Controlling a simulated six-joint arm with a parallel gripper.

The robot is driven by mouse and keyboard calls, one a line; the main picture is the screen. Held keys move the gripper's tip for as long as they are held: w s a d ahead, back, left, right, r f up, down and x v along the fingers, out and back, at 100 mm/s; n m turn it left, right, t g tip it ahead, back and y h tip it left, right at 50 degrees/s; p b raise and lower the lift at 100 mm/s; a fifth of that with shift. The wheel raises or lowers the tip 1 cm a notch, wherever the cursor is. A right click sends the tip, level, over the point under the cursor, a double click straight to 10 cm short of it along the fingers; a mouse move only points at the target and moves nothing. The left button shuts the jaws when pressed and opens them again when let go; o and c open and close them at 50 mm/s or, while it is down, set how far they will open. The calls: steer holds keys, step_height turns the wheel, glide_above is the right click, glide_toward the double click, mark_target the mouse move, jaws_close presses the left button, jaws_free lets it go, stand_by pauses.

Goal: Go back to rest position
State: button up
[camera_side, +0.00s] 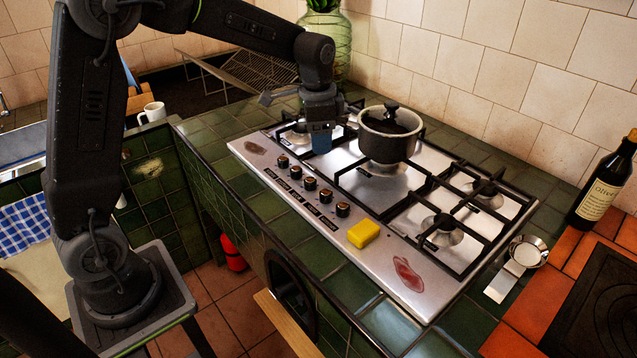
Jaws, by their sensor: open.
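My gripper (321,135) is at the end of my dark arm, pointing down over the left part of the gas stove (318,218). It is open. A small blue shape shows at its tip; I cannot tell whether it is part of the gripper or a separate thing, nor whether it touches the stove. A pot (388,149) with a dark-knobbed lid stands on the back burner just right of my gripper. A yellow sponge (364,233) lies on the stove's front edge, right of the knobs.
Reddish stains mark the stove at front right (407,275) and far left (255,148). An olive oil bottle (604,185) and a metal spoon rest (527,252) are at right. A green glass vase (337,45), wire rack (255,72) and white mug (152,112) stand behind or left.

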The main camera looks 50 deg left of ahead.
steer(key=s+d+r+n+t, duration=0.2)
steer(key=s+d+r+n, duration=0.15)
steer(key=s+r, duration=0.55)
steer(key=s+d+f+n+t, duration=0.2)
steer(key=s+n, duration=0.1)
steer(key=s, duration=1.1)
steer(key=shift+s+t, duration=0.35)
steer(key=shift+t, duration=0.05)
